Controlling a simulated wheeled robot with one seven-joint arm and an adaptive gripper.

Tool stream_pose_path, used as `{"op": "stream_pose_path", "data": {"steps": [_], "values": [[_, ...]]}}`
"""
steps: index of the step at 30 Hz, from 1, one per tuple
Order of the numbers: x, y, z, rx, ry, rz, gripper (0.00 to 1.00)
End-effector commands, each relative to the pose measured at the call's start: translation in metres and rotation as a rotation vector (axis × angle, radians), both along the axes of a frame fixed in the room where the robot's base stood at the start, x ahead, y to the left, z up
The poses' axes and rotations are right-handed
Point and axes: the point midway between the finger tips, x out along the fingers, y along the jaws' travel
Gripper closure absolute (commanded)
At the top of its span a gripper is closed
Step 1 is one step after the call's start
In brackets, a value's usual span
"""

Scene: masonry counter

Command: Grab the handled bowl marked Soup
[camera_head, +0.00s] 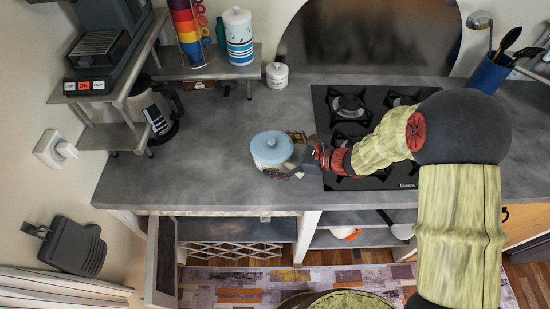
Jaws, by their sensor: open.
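A round bowl with a light blue top (271,147) stands upright on the grey counter, left of the stove. No Soup lettering is readable on it at this size, so I cannot confirm the mark. My gripper (293,166) is open at the bowl's right and front side, reaching in from the right. Its fingers are small and dark here, and I cannot tell whether they touch the bowl. The bowl's lower right side and any handle there are partly hidden by the gripper.
A black gas stove (350,132) lies right of the bowl, under my arm. A small white lidded jar (277,76) stands behind. A coffee maker (152,108) and metal shelf (112,137) stand left. The counter between shelf and bowl is clear.

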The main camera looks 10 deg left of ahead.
Motion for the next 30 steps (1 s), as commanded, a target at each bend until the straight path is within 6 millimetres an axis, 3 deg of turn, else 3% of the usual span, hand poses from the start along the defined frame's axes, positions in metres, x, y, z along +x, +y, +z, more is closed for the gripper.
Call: {"op": "stream_pose_path", "data": {"steps": [7,30], "values": [[0.0005,0.0011,0.0003,0.000,0.000,0.000,0.01],[-0.0001,0.0009,-0.0003,0.000,0.000,0.001,0.44]]}}
